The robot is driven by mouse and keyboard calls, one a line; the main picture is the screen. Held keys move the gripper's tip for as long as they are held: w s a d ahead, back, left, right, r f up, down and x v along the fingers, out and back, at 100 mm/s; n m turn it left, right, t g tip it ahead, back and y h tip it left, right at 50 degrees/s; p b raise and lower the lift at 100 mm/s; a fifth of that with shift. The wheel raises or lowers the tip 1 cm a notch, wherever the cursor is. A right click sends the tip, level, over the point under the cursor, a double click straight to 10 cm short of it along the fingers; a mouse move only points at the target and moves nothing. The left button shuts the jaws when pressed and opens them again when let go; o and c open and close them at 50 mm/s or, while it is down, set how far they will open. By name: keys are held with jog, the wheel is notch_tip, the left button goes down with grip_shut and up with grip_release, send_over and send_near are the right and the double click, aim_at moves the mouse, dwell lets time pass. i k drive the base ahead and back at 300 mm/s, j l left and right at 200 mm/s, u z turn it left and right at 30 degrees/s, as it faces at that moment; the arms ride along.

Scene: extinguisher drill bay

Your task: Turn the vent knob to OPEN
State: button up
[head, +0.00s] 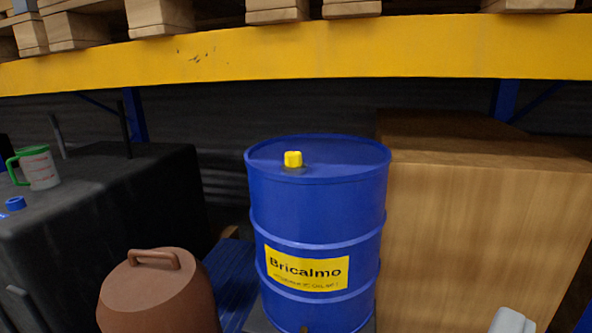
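A blue drum (318,218) with a yellow "Bricalmo" label stands upright near the middle of the head view. A small yellow knob (293,159) sits on its lid, left of the lid's centre. It is the only knob I see on the drum, and I take it for the vent knob. I can read no OPEN mark and cannot tell which way it is turned. My gripper does not show in this view, and nothing touches the knob.
A brown lidded container (158,295) stands front left. A black tank (100,225) at left bears a green-handled jug (40,168) and a blue cap (15,203). A wooden box (480,230) stands close right. A yellow beam (300,48) crosses above. An unclear grey object (512,321) shows bottom right.

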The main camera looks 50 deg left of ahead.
aim_at(291, 158)
jog(key=i+j+u, duration=0.1)
jog(key=i+u, duration=0.15)
jog(key=u, duration=0.25)
jog(key=i+u, duration=0.3)
jog(key=u, duration=0.15)
